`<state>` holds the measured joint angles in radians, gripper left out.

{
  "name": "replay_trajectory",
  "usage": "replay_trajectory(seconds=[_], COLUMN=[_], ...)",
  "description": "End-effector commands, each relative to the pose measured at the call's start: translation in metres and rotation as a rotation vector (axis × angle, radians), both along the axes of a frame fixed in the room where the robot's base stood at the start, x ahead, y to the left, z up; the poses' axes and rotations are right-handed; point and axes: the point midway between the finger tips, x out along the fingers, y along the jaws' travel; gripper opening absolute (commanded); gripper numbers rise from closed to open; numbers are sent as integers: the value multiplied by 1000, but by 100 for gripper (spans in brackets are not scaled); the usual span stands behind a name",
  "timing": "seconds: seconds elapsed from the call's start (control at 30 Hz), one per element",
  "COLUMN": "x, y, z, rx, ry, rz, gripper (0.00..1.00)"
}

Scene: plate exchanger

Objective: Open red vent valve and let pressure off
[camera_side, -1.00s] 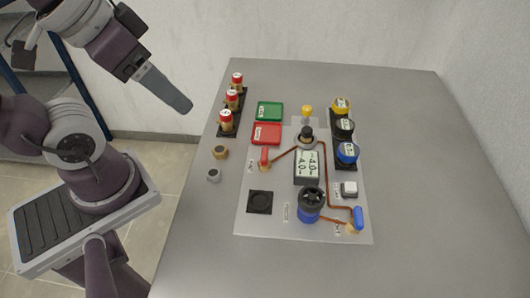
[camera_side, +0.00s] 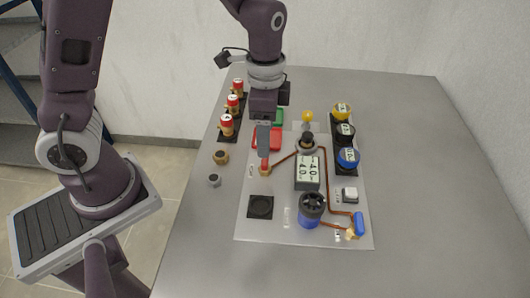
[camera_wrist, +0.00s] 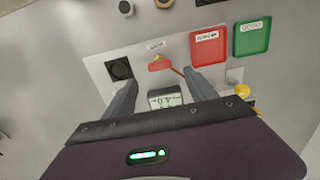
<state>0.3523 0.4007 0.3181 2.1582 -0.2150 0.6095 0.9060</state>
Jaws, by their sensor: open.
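The red vent valve (camera_side: 265,165) is on the left of the panel, its red handle on a brass body with a copper pipe running from it. In the wrist view the red handle (camera_wrist: 159,63) lies just beyond and between my fingertips. My gripper (camera_side: 264,154) points down over the valve, its fingers open and empty; they also show in the wrist view (camera_wrist: 159,77). The side view does not show clearly how much gap is left above the handle. A display (camera_side: 307,170) to the right of the valve shows digits, partly readable as 40.
Red tray (camera_side: 272,136) and green tray (camera_side: 279,116) sit behind the valve. A blue-based knob (camera_side: 311,207), a blue-handled valve (camera_side: 359,223) and a black square pad (camera_side: 260,206) are nearer the front. Red-topped cylinders (camera_side: 227,126) stand left. The right table is clear.

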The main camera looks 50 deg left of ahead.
Motion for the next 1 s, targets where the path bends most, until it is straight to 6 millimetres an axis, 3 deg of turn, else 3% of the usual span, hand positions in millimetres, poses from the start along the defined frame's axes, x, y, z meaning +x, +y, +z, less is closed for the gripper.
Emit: replay_trajectory(seconds=[0.3, 0.43, 0.67, 0.9, 1.0], x=[-1, -1, -1, -1, -1], y=[1, 1, 0, 0, 0], z=[-57, -67, -68, -67, -67], rx=[1, 1, 0, 1, 0], ry=[6, 4, 1, 2, 1], rz=[2, 0, 1, 1, 1], gripper=[65, 65, 65, 18, 3])
